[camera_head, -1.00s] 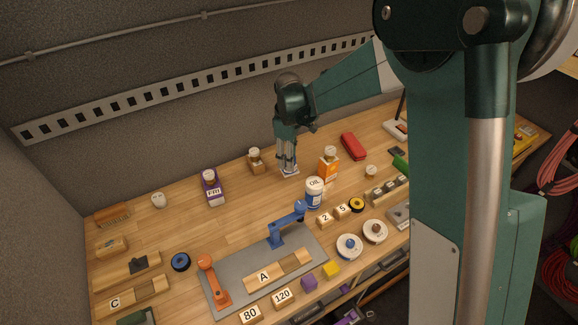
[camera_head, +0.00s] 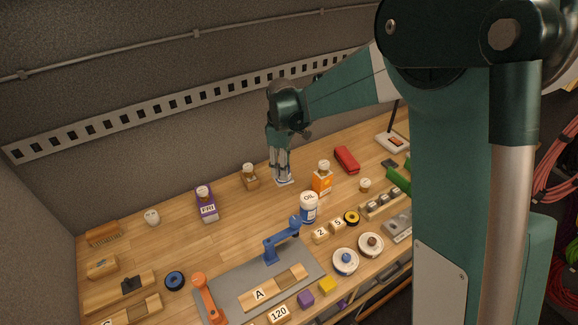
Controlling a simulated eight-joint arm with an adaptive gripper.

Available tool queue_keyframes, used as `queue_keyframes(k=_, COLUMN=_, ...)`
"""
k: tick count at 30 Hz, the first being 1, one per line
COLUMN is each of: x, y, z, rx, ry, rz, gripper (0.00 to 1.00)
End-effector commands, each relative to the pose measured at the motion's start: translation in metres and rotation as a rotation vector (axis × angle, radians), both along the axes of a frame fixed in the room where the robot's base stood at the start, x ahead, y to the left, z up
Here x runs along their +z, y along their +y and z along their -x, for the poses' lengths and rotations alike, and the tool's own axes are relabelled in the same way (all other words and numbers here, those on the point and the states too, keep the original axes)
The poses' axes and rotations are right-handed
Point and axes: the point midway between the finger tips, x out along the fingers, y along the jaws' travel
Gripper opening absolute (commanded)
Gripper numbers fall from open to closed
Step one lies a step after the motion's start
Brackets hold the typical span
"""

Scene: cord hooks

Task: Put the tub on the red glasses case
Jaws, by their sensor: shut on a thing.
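The red glasses case (camera_head: 346,160) lies on the bench toward the back, right of my gripper. My gripper (camera_head: 282,175) points down at the back middle of the bench, shut on a small, pale, low thing (camera_head: 285,183) that I take for the tub. The fingers cover much of it. I cannot tell whether it touches the bench or hangs just above it. An orange box (camera_head: 322,181) with a round-topped thing on it stands between my gripper and the case.
A white and blue OIL bottle (camera_head: 309,208) stands in front of the orange box. A brown box (camera_head: 250,179) and a purple FRI box (camera_head: 207,208) stand to the left. A blue toy arm (camera_head: 281,243) is nearer. My arm blocks the right side.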

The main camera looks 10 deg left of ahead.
Motion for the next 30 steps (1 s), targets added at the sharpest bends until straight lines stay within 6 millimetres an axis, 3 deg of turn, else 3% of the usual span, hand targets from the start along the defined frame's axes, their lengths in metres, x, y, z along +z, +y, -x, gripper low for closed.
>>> queue_keyframes(k=8, x=0.003, y=-0.011, z=-0.02, rx=0.003, ry=0.0, rz=0.0, gripper=0.12)
queue_keyframes(k=14, x=0.01, y=-0.034, z=-0.059, rx=0.017, ry=0.0, rz=0.0, gripper=0.12)
queue_keyframes(k=20, x=0.02, y=-0.073, z=-0.113, rx=0.039, ry=0.0, rz=0.0, gripper=0.12)
queue_keyframes(k=30, x=0.037, y=-0.156, z=-0.199, rx=0.078, ry=0.0, rz=0.0, gripper=0.12)
